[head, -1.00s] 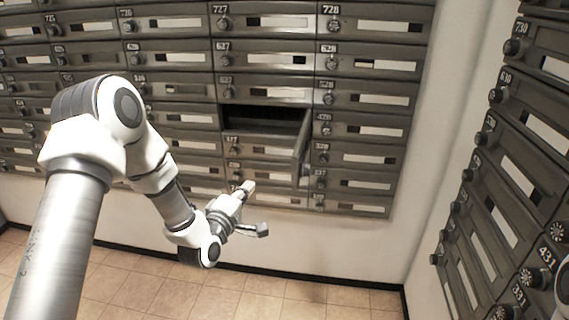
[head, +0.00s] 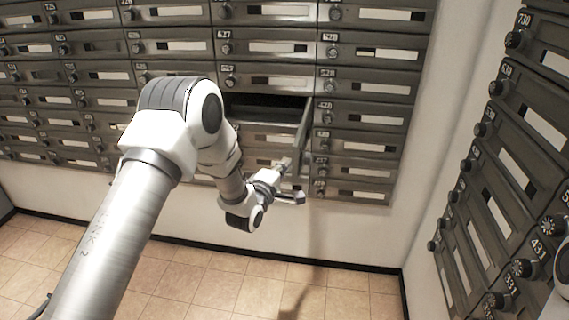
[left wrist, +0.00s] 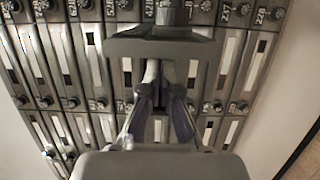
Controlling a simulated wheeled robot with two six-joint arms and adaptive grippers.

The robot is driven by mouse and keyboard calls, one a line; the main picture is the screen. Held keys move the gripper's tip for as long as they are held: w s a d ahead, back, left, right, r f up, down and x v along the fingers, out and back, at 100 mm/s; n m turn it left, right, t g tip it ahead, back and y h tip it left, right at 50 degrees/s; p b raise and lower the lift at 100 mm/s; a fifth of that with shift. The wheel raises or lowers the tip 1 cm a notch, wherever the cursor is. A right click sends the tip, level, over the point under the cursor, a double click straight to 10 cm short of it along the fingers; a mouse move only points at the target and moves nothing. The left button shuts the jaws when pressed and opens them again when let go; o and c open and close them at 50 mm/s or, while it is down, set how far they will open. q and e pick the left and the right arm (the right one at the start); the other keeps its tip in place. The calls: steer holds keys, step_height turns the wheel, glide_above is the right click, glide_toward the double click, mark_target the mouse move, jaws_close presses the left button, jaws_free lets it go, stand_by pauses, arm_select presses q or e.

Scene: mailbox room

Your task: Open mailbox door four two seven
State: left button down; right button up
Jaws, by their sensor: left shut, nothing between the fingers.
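Mailbox door 427 (head: 303,129) stands swung out from the wall, hinged on its right side. Its dark compartment (head: 262,109) is open beside it, in the column under label 527 and left of 428. My left gripper (head: 291,181) is below the open door in the head view, in front of the lower boxes. In the left wrist view its fingers (left wrist: 163,92) come together with nothing between them. The gripper hides part of the boxes behind it, and I cannot tell whether it touches the door. My right gripper is not in view.
Closed mailboxes (head: 367,90) surround the open one. A second mailbox bank (head: 503,150) stands along the right wall. Below the boxes are a bare pale wall and a clear tiled floor (head: 215,275).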

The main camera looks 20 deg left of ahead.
arm_select(q)
steer(key=shift+f, duration=0.1)
steer(key=w+d+b, duration=0.2)
steer(key=w+d, duration=0.1)
steer(key=d, duration=0.9)
steer(key=shift+w+b, duration=0.35)
steer(key=shift+b, duration=0.05)
